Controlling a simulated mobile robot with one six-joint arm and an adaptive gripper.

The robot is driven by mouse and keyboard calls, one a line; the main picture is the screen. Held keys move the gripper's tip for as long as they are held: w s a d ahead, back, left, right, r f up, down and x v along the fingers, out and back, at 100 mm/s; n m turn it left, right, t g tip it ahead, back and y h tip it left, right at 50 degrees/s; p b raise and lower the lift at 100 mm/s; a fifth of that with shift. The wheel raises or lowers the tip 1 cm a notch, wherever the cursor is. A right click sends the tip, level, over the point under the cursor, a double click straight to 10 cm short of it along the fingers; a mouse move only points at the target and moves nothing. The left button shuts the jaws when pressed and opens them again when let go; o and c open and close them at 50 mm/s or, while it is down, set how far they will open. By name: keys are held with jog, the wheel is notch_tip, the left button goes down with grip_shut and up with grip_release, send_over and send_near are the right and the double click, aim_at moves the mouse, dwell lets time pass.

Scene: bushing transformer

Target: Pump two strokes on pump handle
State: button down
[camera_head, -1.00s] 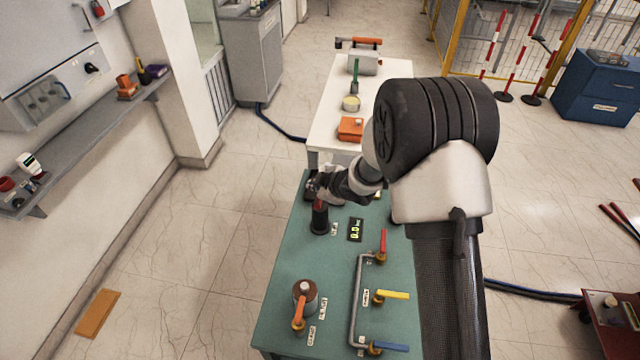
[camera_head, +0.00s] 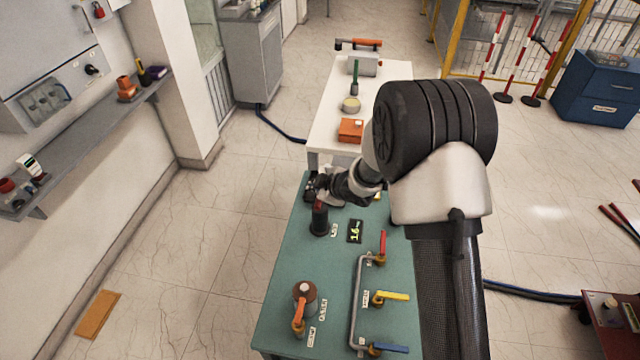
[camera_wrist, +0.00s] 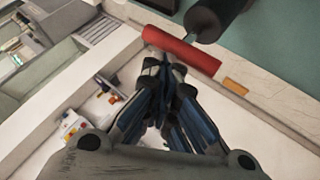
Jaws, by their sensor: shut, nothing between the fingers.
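The pump (camera_head: 319,221) is a black upright cylinder near the far left part of the green table, with the red pump handle (camera_head: 319,205) at its top. In the wrist view the handle (camera_wrist: 182,50) is a red bar beside the black pump body (camera_wrist: 214,14). My gripper (camera_head: 313,186) is just behind the pump in the head view. Its fingers (camera_wrist: 166,70) are shut and empty, with the tips close to the red bar. I cannot tell whether they touch it. A small display (camera_head: 355,231) right of the pump shows lit digits, seemingly 1.6.
The green table (camera_head: 285,268) also carries an orange-handled valve (camera_head: 300,312) and a grey pipe with red (camera_head: 382,243), yellow (camera_head: 393,296) and blue (camera_head: 388,347) levers. A white table (camera_head: 328,112) with several items stands behind. Floor to the left is mostly clear.

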jog(key=shift+f, duration=0.1)
notch_tip(320, 180, up, 6)
jog(key=p, duration=0.5)
jog(key=shift+p, duration=0.3)
dwell(1.6)
